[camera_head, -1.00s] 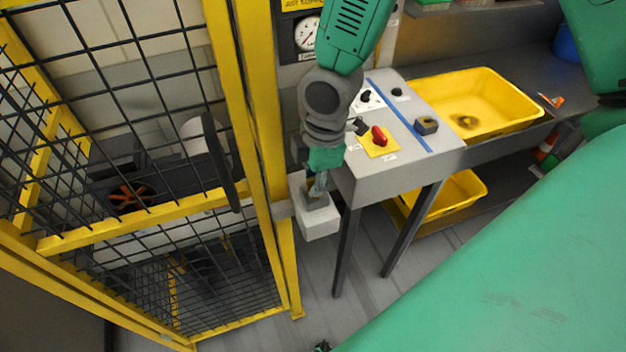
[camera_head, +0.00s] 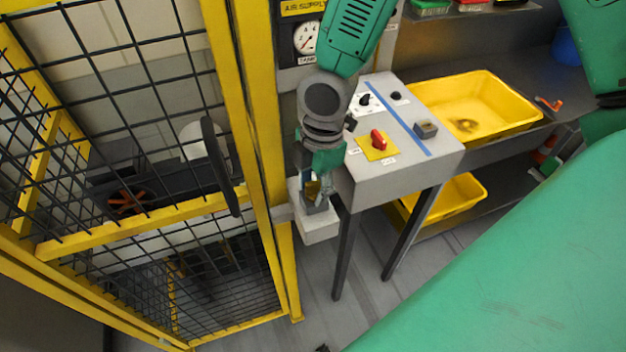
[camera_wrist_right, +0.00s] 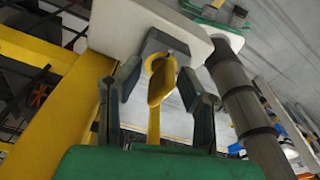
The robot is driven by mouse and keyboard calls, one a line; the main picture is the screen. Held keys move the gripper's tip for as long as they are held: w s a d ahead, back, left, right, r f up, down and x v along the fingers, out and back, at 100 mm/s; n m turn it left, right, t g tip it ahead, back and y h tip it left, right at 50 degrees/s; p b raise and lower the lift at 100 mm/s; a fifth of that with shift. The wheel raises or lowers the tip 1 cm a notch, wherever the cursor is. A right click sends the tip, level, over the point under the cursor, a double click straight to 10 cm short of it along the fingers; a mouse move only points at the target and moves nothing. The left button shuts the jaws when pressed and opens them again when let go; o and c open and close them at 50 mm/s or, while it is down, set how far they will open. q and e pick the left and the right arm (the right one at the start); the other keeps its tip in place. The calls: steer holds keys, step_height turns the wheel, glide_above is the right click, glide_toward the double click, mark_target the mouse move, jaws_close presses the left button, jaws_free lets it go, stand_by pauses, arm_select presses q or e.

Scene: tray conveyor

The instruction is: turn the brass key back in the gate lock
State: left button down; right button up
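The brass key (camera_wrist_right: 161,80) stands in the grey lock (camera_wrist_right: 172,45) on a white block (camera_head: 318,226) at the gate post. My right gripper (camera_head: 317,187) is over the lock. In the right wrist view its two fingers (camera_wrist_right: 160,84) are spread to either side of the key's bow, with a visible gap on each side. The key also shows as a small gold patch between the fingers in the head view (camera_head: 313,189). The key's tip is hidden in the lock. My left gripper is not identifiable in these views.
The yellow mesh gate (camera_head: 140,224) with a dark upright handle (camera_head: 218,165) fills the left. A grey control desk (camera_head: 400,171) with a red switch (camera_head: 378,139) stands close right of my gripper. A yellow tray (camera_head: 505,126) lies farther right.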

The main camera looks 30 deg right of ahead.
step_height(320, 180, up, 12)
steer(key=d, duration=0.1)
steer(key=shift+d+f, duration=0.15)
steer(key=shift+d, duration=0.15)
